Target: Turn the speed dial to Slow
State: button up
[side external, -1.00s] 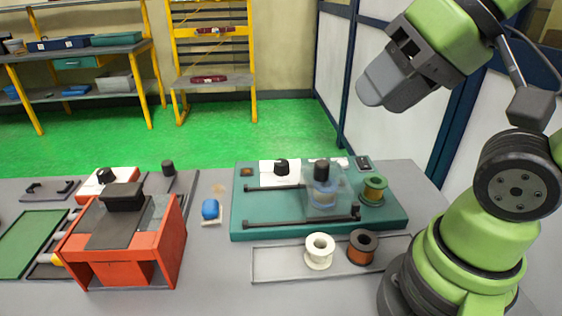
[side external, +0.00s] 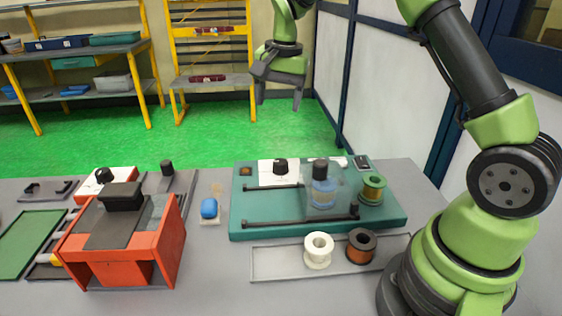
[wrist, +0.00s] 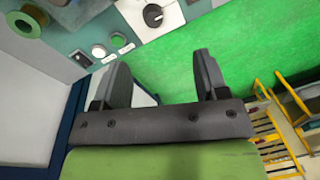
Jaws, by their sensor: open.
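A black dial (side external: 280,167) stands on a white panel at the back of the teal winding machine (side external: 270,208). It also shows at the top of the wrist view (wrist: 152,15), with dark marks on the panel around it. Its pointer setting and labels are too small to read. A second black knob (side external: 104,175) sits on a white panel behind the red fixture. No label shows which one is for speed. My gripper (side external: 279,96) is open and empty, pointing down, well above the bench. In the wrist view, its two fingers (wrist: 160,72) stand apart with nothing between them.
A clear cover (side external: 338,180) and a green-flanged spool (side external: 374,188) stand at the machine's right. White (side external: 318,251) and copper (side external: 361,247) spools stand in front. The red fixture (side external: 125,245) is at left. Air around my gripper is free.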

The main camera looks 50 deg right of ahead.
jog(key=m+g, duration=0.1)
jog(key=m, duration=0.1)
send_over(281, 161)
notch_tip(281, 161, down, 8)
notch_tip(281, 161, down, 10)
jog(key=c, duration=0.9)
